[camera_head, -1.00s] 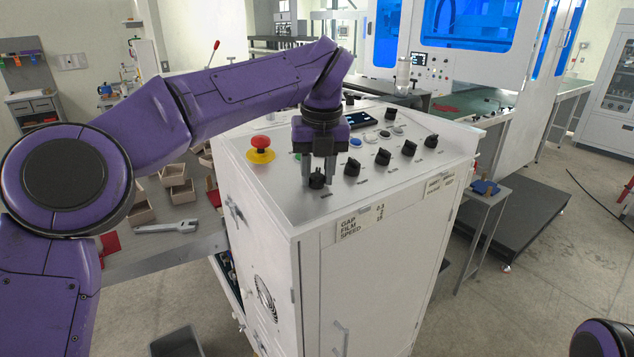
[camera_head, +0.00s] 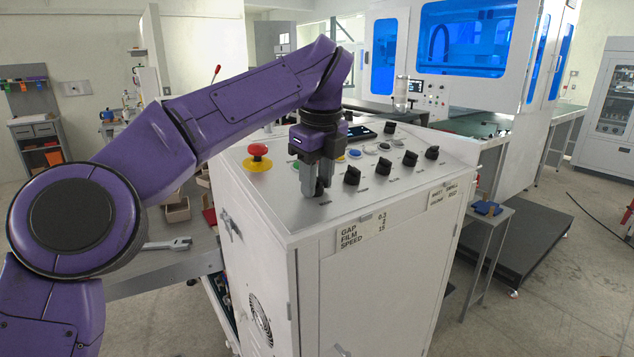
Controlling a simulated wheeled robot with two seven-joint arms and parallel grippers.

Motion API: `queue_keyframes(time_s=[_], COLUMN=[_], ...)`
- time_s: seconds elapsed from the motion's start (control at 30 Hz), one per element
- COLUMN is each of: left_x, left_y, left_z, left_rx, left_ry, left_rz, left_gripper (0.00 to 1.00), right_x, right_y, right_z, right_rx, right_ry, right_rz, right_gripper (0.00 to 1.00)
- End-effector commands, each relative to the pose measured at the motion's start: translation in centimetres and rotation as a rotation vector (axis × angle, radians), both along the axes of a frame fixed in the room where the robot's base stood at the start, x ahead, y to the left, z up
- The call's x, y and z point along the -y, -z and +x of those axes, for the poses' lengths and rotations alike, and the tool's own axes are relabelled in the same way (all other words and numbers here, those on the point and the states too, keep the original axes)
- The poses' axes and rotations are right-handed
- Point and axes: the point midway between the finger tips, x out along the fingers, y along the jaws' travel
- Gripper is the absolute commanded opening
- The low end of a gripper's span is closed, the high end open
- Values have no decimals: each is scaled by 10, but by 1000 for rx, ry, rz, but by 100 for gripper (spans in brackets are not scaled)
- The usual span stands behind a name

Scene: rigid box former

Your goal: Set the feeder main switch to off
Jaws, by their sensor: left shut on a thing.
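The white feeder cabinet (camera_head: 385,270) stands in the middle with a sloped control panel (camera_head: 274,204) on top. My left gripper (camera_head: 318,190) points down at the panel's front left corner. It is shut on a black rotary knob (camera_head: 320,188), most of which the fingers hide. I cannot read the knob's setting or its label. My right gripper is out of the picture.
A red mushroom button (camera_head: 258,152) on a yellow base sits left of my gripper. Several black knobs, one of them here (camera_head: 351,174), stand in a row to the right. A wrench (camera_head: 167,244) lies on the bench at left.

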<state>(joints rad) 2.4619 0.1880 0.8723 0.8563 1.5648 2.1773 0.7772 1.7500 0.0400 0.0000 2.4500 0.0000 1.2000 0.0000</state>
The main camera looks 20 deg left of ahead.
Motion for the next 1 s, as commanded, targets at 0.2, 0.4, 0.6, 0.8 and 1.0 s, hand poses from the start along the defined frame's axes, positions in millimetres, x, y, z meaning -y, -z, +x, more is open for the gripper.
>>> queue_keyframes(time_s=[0.2, 0.4, 0.6, 0.8, 1.0], left_x=[-1, -1, -1, -1, 2], left_y=[-2, -2, -2, -1, -29], left_z=[1, 1, 1, 0, -3], left_rx=[9, 9, 7, 5, 9], left_ry=[-19, -19, -18, -17, -19], left_rz=[-1, -1, -1, -1, 0], left_gripper=[5, 5, 46, 46, 46], right_x=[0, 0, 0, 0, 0], right_y=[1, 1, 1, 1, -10], right_z=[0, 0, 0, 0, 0], right_rx=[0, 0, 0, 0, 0], right_ry=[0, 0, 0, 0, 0], right_rz=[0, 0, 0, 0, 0], right_gripper=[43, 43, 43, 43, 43])
